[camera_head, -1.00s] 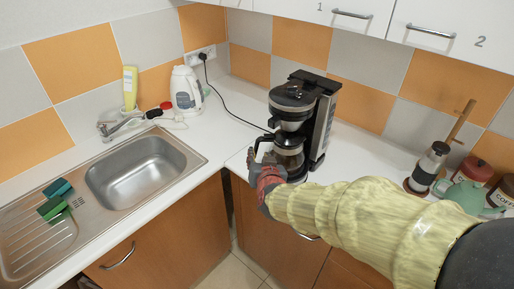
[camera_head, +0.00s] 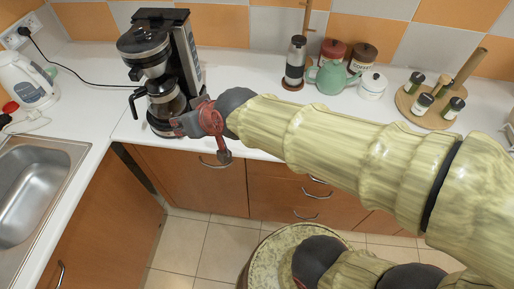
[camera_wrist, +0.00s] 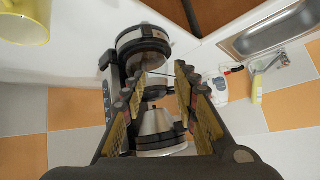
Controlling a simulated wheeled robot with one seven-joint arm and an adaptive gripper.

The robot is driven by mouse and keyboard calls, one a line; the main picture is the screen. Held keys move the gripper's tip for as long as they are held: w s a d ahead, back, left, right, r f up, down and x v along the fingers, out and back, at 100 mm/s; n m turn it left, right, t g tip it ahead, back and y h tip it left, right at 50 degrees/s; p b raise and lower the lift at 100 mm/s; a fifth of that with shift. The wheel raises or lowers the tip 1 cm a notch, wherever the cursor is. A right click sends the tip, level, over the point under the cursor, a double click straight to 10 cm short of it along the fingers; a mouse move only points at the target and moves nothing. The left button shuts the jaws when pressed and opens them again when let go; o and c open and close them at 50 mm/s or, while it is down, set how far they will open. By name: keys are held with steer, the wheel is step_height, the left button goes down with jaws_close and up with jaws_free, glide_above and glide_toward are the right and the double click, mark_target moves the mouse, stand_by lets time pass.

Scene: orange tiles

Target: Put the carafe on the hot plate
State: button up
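The glass carafe (camera_head: 168,101) has a black handle (camera_head: 135,103) on its left and stands upright inside the black coffee maker (camera_head: 190,55). It is over the dark base with the hot plate (camera_head: 160,129); I cannot tell whether it touches the plate. My gripper (camera_head: 180,125) is at the carafe's lower right, in front of the machine. In the wrist view, which is upside down, my gripper (camera_wrist: 161,76) has its fingers apart with nothing held between them. The silver filter cone (camera_wrist: 157,124) and a round glassy part (camera_wrist: 145,48), probably the carafe, show beyond.
The sink (camera_head: 35,185) and white kettle (camera_head: 25,82) are to the left. A grinder (camera_head: 295,62), green teapot (camera_head: 331,77), canisters and a spice board (camera_head: 432,118) stand to the right. A yellow mug (camera_wrist: 25,24) shows in the wrist view. Cabinets hang above the counter in the earlier frame.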

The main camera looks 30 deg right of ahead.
steer(key=s+d+g+h, duration=0.1)
steer(key=s+d, duration=0.4)
steer(key=s, duration=0.3)
steer(key=s+d+m+g+h, duration=0.1)
steer(key=s+d+g+h, duration=0.1)
steer(key=s+d, duration=0.4)
steer(key=shift+s+f+g, duration=0.15)
steer(key=shift+s+g, duration=0.15)
steer(key=shift+s, duration=0.8)
steer(key=shift+d, duration=0.1)
